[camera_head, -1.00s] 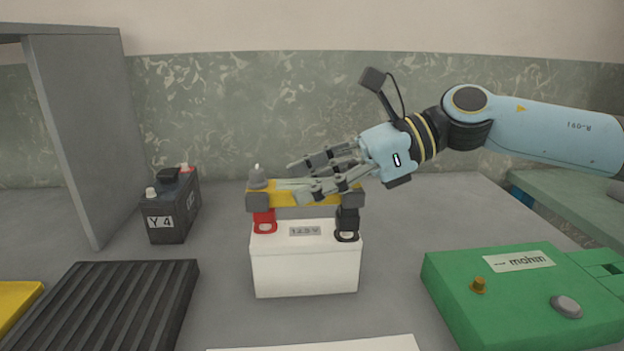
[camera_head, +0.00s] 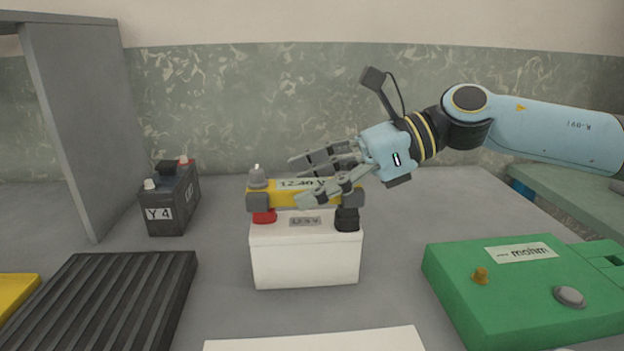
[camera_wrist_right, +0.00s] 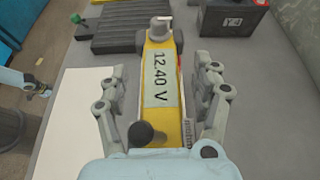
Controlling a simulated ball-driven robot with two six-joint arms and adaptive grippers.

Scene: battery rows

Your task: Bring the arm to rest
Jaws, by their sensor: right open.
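A yellow tester (camera_head: 268,195) reading 12.40 V sits across the top of the white battery (camera_head: 305,262), its red and black feet at the battery's terminals. In the right wrist view the tester (camera_wrist_right: 162,88) lies lengthwise between the spread fingers (camera_wrist_right: 160,82), with a visible gap on each side.
A dark battery marked Y 4 (camera_head: 172,200) stands left, near a grey upright panel (camera_head: 80,125). A black ribbed tray (camera_head: 105,300) is front left, a green mohm device (camera_head: 520,285) front right. A white sheet (camera_head: 315,340) lies in front.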

